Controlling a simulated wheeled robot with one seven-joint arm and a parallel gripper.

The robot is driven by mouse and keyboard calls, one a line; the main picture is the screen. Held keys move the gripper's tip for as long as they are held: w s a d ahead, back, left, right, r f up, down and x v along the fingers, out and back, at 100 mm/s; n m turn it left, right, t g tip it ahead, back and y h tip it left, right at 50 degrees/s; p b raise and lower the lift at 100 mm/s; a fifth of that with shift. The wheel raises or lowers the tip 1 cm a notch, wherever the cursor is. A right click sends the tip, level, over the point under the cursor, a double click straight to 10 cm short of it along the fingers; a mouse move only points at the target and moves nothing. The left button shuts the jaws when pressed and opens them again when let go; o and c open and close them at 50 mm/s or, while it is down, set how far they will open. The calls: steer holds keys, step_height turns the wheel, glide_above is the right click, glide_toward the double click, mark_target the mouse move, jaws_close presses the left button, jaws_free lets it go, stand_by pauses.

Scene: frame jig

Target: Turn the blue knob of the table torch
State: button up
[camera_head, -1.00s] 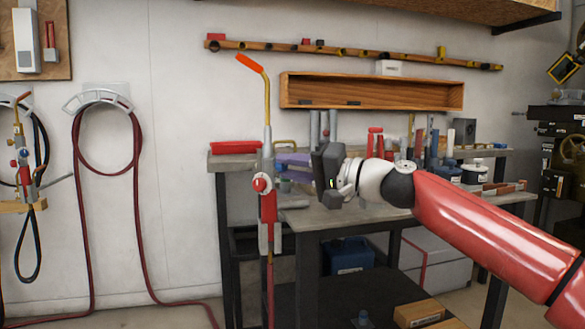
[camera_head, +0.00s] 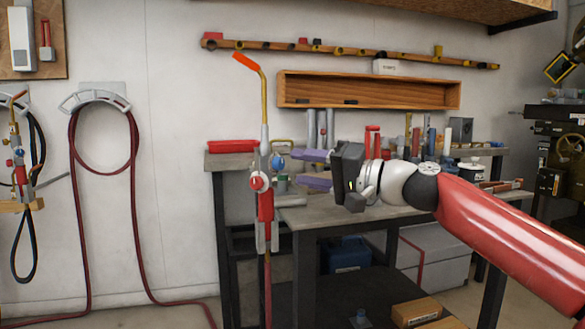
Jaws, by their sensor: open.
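The table torch (camera_head: 264,205) stands upright in front of the workbench, with a brass neck and an orange tip at the top. Its blue knob (camera_head: 277,161) shows on the right side of the body, a little above the red knob (camera_head: 257,183) on the left. My gripper (camera_head: 318,170) is to the right of the torch at about the blue knob's height. Its purple fingers point left towards the torch, spread one above the other, with nothing between them. The upper finger's end is close to the blue knob in the picture; I cannot tell whether they touch.
The workbench (camera_head: 335,217) stands behind with several upright tools and a red tray (camera_head: 232,146). A wooden shelf box (camera_head: 370,92) hangs on the wall. Red hose loops (camera_head: 75,210) and a second torch (camera_head: 20,165) hang at left.

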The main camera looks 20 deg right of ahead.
steer(key=v, duration=0.4)
stand_by(0.3)
steer(key=s+a+f+n+g+h+p, duration=0.2)
steer(key=s+a+f+h, duration=0.15)
steer(key=s, duration=0.35)
steer(key=s+a+f+n+g+h+p, duration=0.1)
steer(key=s+a+f+h, duration=0.1)
steer(key=s+a+f, duration=0.4)
steer(key=s+d+f+g+h+p, duration=0.1)
steer(key=s+f+h, duration=0.3)
steer(key=f, duration=0.4)
steer(key=s+d+f+g+h+p, duration=0.1)
steer(key=s+f+g+h+p, duration=0.1)
steer(key=f, duration=0.7)
steer(key=s+g+h, duration=0.1)
steer(key=s+h, duration=0.1)
steer(key=s, duration=0.1)
steer(key=shift+d+f, duration=0.15)
steer(key=shift+f, duration=0.15)
